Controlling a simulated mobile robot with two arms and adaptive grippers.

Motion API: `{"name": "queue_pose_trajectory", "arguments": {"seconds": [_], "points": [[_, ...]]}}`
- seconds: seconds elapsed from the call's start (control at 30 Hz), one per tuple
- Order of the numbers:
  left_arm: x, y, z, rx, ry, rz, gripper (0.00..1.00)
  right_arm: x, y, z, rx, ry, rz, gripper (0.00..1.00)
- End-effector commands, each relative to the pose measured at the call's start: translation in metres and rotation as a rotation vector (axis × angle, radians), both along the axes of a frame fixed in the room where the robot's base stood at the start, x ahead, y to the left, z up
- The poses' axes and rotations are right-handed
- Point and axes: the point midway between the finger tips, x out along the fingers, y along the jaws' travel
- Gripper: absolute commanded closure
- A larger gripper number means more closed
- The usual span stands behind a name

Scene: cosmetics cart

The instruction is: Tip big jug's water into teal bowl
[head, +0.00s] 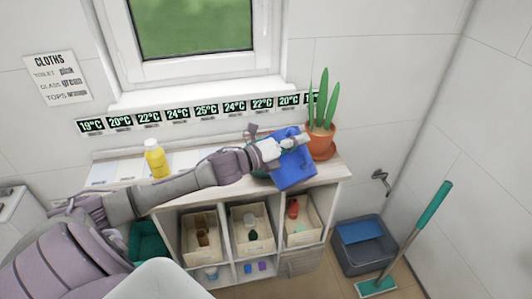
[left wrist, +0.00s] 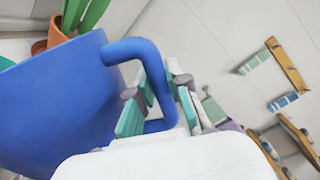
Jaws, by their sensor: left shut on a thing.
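The big blue jug (head: 292,174) is held at the right part of the cart top, visibly tilted. My left gripper (head: 286,145) is shut on its handle. In the left wrist view the jug (left wrist: 50,105) fills the left side, and my gripper's teal-padded fingers (left wrist: 158,105) sit on either side of the handle. The teal bowl (head: 261,176) shows only as a sliver beside and behind the jug; the rest is hidden by the jug and my arm. I cannot see any water or the jug's inside. My right gripper is not in view.
A potted plant (head: 320,140) stands close behind the jug on the right. A yellow bottle (head: 155,160) stands at the left of the cart top (head: 172,190). Bins (head: 250,222) fill the shelves below. A grey bucket (head: 364,248) and a teal mop (head: 425,215) stand at right.

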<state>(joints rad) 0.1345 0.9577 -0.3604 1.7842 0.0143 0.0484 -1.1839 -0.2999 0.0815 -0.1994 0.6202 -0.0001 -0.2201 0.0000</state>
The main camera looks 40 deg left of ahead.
Motion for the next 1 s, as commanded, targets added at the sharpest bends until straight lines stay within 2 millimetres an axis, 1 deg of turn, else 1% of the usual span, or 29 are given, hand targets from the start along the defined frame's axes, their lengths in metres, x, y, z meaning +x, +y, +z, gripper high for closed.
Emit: {"name": "queue_pose_trajectory", "arguments": {"seconds": [0.03, 0.33, 1.0], "points": [[0.0008, 0.0007, 0.0039, -0.006, -0.003, -0.002, 1.00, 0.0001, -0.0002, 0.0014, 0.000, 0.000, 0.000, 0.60], [0.0028, 0.0055, 0.0083, -0.037, 0.012, 0.000, 1.00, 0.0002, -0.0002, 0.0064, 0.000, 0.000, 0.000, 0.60], [0.0051, 0.0104, 0.0105, -0.075, 0.029, -0.001, 1.00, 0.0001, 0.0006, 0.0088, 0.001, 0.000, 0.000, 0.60]]}}
